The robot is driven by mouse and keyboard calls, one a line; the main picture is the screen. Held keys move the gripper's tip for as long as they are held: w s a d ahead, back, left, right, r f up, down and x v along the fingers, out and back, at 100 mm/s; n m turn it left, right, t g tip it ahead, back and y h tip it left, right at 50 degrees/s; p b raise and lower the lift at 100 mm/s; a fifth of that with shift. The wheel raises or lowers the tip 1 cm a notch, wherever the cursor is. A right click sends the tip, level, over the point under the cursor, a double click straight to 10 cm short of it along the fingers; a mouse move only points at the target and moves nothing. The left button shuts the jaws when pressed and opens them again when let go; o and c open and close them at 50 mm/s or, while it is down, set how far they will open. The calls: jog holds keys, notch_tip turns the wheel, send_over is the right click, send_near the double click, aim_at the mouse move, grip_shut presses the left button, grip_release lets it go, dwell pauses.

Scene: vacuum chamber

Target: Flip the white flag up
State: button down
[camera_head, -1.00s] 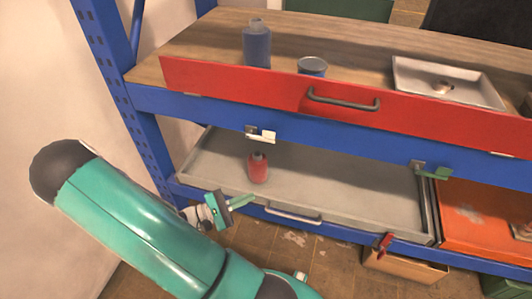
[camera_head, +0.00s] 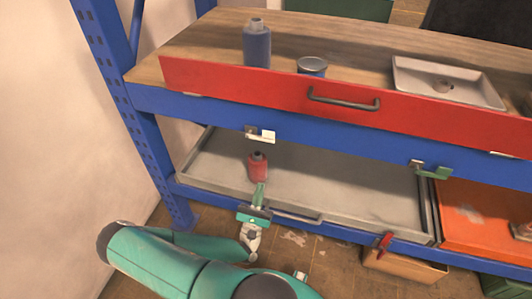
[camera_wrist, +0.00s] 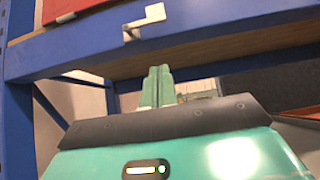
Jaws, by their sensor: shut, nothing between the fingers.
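The white flag (camera_head: 266,136) is a small white tab on a bracket on the blue shelf beam. It sticks out sideways to the right, below the red drawer front. In the wrist view the white flag (camera_wrist: 145,21) is at the top, left of centre, on the blue beam. My gripper (camera_head: 260,188) is below the flag, over the front of the grey drawer, apart from the flag. Its fingers also show in the wrist view (camera_wrist: 158,78), pressed together and empty, pointing up below the beam.
A red bottle (camera_head: 257,167) stands in the open grey drawer (camera_head: 345,190), close to my fingertips in the picture. A green flag (camera_head: 432,172) and a red flag (camera_head: 384,242) are further right. A blue upright (camera_head: 140,140) stands on the left.

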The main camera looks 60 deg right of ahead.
jog(key=a+r+x, duration=0.2)
jog(key=x, duration=1)
jog(key=shift+d+r, duration=0.3)
jog(key=shift+r, duration=0.05)
